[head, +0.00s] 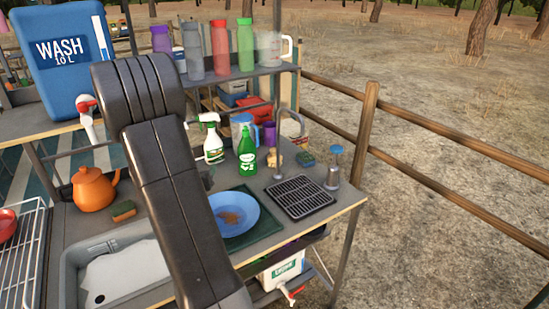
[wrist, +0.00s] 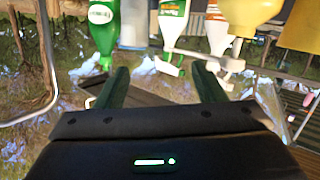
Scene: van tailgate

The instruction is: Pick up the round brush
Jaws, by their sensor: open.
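A small tan, knobbed thing (head: 275,157), which looks like the round brush, stands on the worktop just right of the green bottle (head: 246,152), beside the foot of the curved tap. It is too small to make out its bristles. I cannot pick it out in the wrist view. My gripper (wrist: 160,88) is open, with both dark fingers apart and nothing between them. The wrist view is upside down, with the green bottle (wrist: 103,32) beyond the left finger.
A white spray bottle (head: 213,146) stands left of the green bottle. The curved tap (head: 279,128), a black drain rack (head: 298,197), a glass shaker (head: 333,168) and a sponge (head: 308,158) crowd the right side. A blue plate (head: 235,213) lies in front. A shelf holds several bottles above.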

